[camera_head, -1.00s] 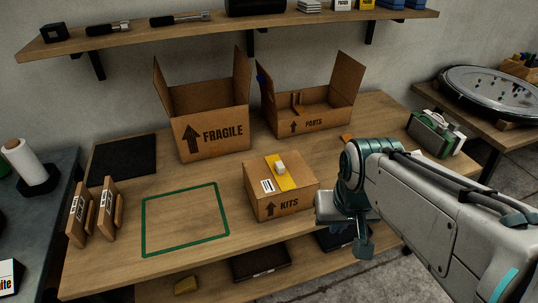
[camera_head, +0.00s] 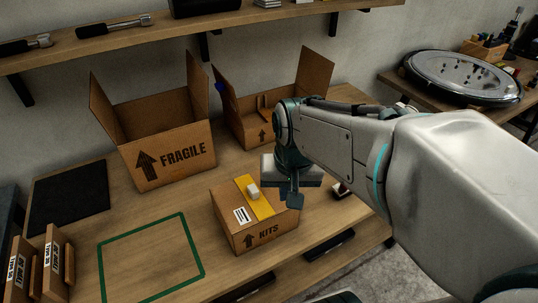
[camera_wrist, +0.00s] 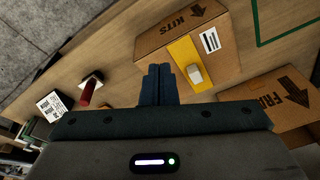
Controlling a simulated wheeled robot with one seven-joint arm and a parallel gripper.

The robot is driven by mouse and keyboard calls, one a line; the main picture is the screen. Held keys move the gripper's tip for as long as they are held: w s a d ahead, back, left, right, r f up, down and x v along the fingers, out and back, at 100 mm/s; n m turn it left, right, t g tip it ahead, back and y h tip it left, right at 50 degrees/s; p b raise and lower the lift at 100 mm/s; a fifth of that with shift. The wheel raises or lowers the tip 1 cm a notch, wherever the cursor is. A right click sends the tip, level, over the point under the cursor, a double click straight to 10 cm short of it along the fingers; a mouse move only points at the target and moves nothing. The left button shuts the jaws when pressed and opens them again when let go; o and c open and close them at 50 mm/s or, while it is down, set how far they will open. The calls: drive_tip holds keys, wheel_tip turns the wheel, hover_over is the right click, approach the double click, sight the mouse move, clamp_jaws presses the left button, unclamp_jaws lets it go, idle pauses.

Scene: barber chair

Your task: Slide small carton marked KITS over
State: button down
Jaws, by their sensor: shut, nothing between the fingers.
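The small carton marked KITS (camera_head: 238,235) is closed and upright on the wooden table, with a yellow strip, a white label and a small pale block on top. It also shows in the wrist view (camera_wrist: 155,42). A green square outline (camera_head: 194,245) lies on the table to the carton's left. My gripper (camera_head: 292,201) is at the carton's right side, overlapping its right edge in the head view. In the wrist view, its fingers (camera_wrist: 158,70) are shut and empty beside the carton. I cannot tell whether they touch it.
Open cartons marked FRAGILE (camera_head: 170,160) and PARTS (camera_head: 245,122) stand behind. A dark mat (camera_head: 68,195) and upright wooden pieces (camera_head: 55,262) are at the left. A red-handled object (camera_wrist: 90,90) lies near my gripper in the wrist view. The outlined square is empty.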

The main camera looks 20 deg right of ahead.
drive_tip(key=w+d+f+m+g+b, duration=0.2)
drive_tip(key=w+d+f+m+b, duration=0.2)
drive_tip(key=w+d+f+m, duration=0.8)
drive_tip(key=shift+m, duration=0.7)
drive_tip(key=f, duration=0.2)
drive_tip(key=f+b, duration=0.1)
drive_tip(key=f, duration=0.1)
drive_tip(key=w+f, duration=0.1)
drive_tip(key=f, duration=0.2)
drive_tip(key=shift+a+b, duration=0.35)
drive_tip(key=shift+a, duration=0.05)
drive_tip(key=a, duration=0.3)
drive_tip(key=shift+s+a, duration=0.15)
drive_tip(key=shift+a, duration=0.35)
